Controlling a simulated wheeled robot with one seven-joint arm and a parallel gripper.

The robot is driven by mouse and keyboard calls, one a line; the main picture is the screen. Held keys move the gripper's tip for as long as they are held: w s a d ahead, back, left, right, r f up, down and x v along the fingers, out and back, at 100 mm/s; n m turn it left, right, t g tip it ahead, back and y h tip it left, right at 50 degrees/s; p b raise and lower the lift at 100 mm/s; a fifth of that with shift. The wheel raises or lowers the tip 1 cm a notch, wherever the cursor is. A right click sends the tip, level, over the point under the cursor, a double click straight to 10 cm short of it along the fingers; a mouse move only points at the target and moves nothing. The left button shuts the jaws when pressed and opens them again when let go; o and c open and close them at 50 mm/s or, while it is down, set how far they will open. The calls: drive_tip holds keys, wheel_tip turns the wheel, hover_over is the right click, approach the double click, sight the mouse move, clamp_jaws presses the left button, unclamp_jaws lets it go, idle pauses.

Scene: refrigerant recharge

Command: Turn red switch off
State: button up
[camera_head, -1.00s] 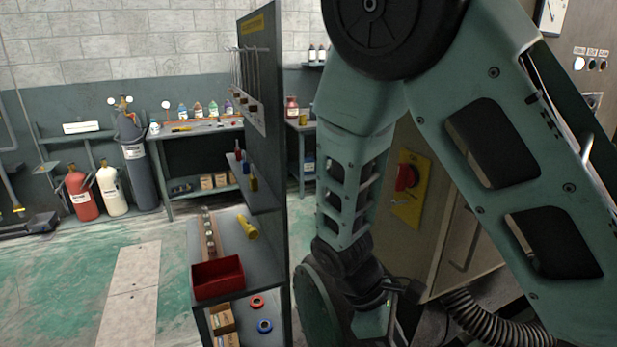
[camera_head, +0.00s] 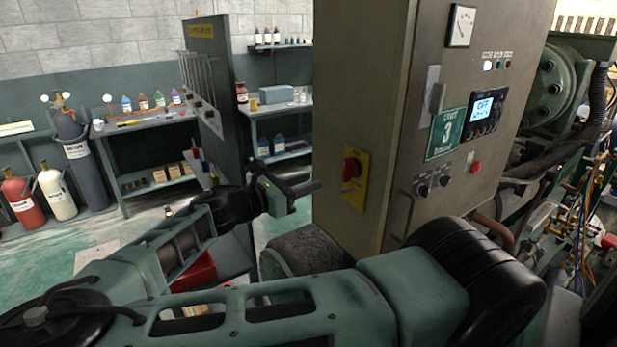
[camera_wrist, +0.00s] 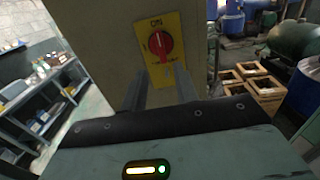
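The red switch (camera_head: 352,169) is a round rotary knob on a yellow plate (camera_head: 357,191) on the left side of the beige cabinet. In the wrist view the red switch (camera_wrist: 160,44) is ahead of the fingers, with its grip bar roughly upright and "ON" printed above it. My gripper (camera_head: 304,190) is left of the switch and apart from it in the head view. In the wrist view the two fingers of my gripper (camera_wrist: 162,70) are spread with nothing between them, their tips just below the knob. The plate's lower lettering is too small to read.
The cabinet (camera_head: 361,60) has a display (camera_head: 484,108) reading "OFF", a green sign (camera_head: 445,134) and a handle on its front. A tool-board shelf (camera_head: 213,80) stands left of my gripper. Pipes and cables crowd the right. The space directly before the switch looks clear.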

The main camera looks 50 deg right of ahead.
sight(344, 171)
drive_tip(key=b+x, duration=0.2)
drive_tip(key=x, duration=0.7)
drive_tip(key=shift+s+d+f+b, duration=0.15)
drive_tip(key=shift+b, duration=0.25)
clamp_jaws()
